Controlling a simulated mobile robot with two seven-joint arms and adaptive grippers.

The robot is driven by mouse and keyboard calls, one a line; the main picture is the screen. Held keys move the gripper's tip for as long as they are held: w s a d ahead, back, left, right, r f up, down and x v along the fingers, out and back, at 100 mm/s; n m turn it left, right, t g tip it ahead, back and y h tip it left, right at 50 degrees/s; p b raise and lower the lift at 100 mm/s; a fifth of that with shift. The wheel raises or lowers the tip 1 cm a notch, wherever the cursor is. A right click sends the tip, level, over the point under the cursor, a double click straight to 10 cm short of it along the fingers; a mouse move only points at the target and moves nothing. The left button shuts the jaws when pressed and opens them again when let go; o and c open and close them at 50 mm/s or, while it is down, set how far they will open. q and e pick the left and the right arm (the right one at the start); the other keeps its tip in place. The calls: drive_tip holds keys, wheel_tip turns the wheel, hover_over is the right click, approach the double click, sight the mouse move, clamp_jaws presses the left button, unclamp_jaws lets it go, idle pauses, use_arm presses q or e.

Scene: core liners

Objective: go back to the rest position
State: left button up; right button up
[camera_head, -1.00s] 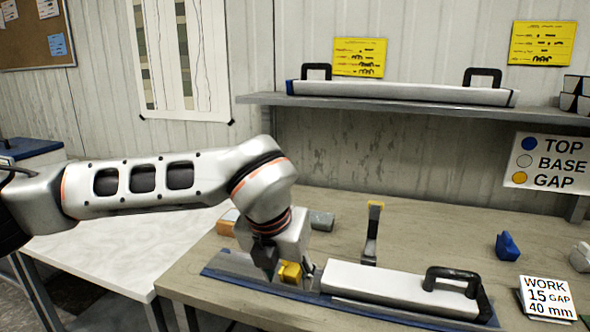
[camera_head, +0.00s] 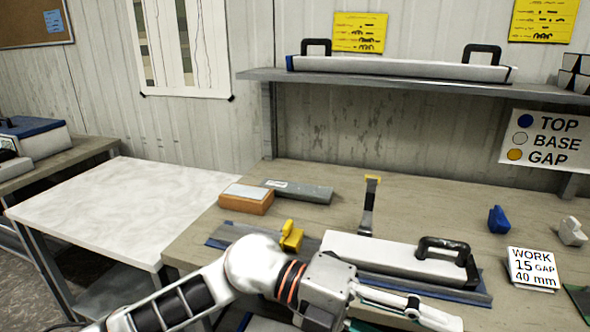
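My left arm comes in from the bottom left, and its gripper (camera_head: 405,312) is at the bottom edge, pointing right, in front of the long tray. Part of the gripper is cut off by the frame, so I cannot tell whether it is open or shut. The yellow block (camera_head: 291,236) stands on the left part of the blue-edged tray (camera_head: 222,236), clear of the gripper. A white lidded liner with a black handle (camera_head: 395,257) lies on the tray's right part. My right gripper is not in view.
An orange-and-white block (camera_head: 246,198) and a grey bar (camera_head: 298,191) lie behind the tray. The white table (camera_head: 120,208) is clear.

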use_arm(q)
drive_tip(key=w+a+r+n+t+h, duration=0.3)
drive_tip(key=w+a+n+t+h, duration=0.3)
drive_tip(key=w+n+t+h, duration=0.5)
drive_tip(key=w+a+f+n+t+y+p, duration=0.1)
drive_tip(key=w+a+f+n+t+y, duration=0.2)
drive_tip(key=a+f+n+t+y, duration=0.45)
drive_tip(key=w+a+f+n+t+y, duration=0.3)
drive_tip(key=a+f+n+t+y, duration=0.25)
drive_tip(key=f+n, duration=0.45)
drive_tip(key=s+a+f+n+g+y, duration=0.1)
drive_tip(key=s+a+f+n+y, duration=0.1)
drive_tip(key=a+f+n+y, duration=0.3)
drive_tip(key=s+a+f+g+y, duration=0.15)
drive_tip(key=a+f, duration=0.25)
drive_tip(key=f, duration=0.4)
drive_tip(key=s+a+f+n+g+y, duration=0.1)
drive_tip(key=s+a+f+g+y, duration=0.1)
drive_tip(key=s+a+f, duration=0.2)
drive_tip(key=s+a+f+n+g+y, duration=0.2)
drive_tip(key=s+a+f, duration=0.2)
drive_tip(key=s+f, duration=0.6)
drive_tip(key=shift+a+f+p, duration=0.3)
drive_tip(key=shift+a+f, duration=0.05)
drive_tip(key=shift+f, duration=0.25)
